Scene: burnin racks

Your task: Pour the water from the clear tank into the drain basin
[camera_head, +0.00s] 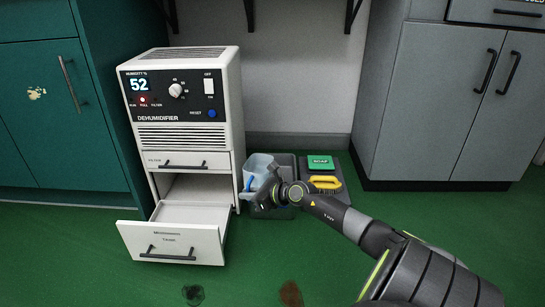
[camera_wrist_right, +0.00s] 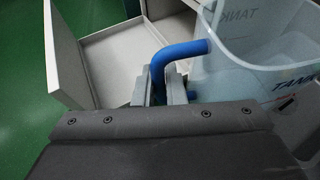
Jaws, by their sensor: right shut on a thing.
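The clear tank (camera_head: 259,165) is a pale translucent tub with a blue handle. It is at the back, just right of the dehumidifier, over or at the grey drain basin (camera_head: 262,213); I cannot tell whether it touches it. My right gripper (camera_head: 264,190) is shut on the blue handle (camera_wrist_right: 176,55), and the tank (camera_wrist_right: 262,75) fills the right of the right wrist view. The tank looks roughly upright, perhaps slightly tilted. I cannot make out the water. My arm and gripper hide part of the basin. My left gripper is not in view.
The white dehumidifier (camera_head: 188,100) shows 52 and a red light. Its lower drawer (camera_head: 175,243) is pulled out and empty. A yellow-handled brush (camera_head: 325,183) and a green box (camera_head: 320,162) lie right of the basin. Grey cabinets (camera_head: 440,100) stand right. Two dark patches mark the green floor.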

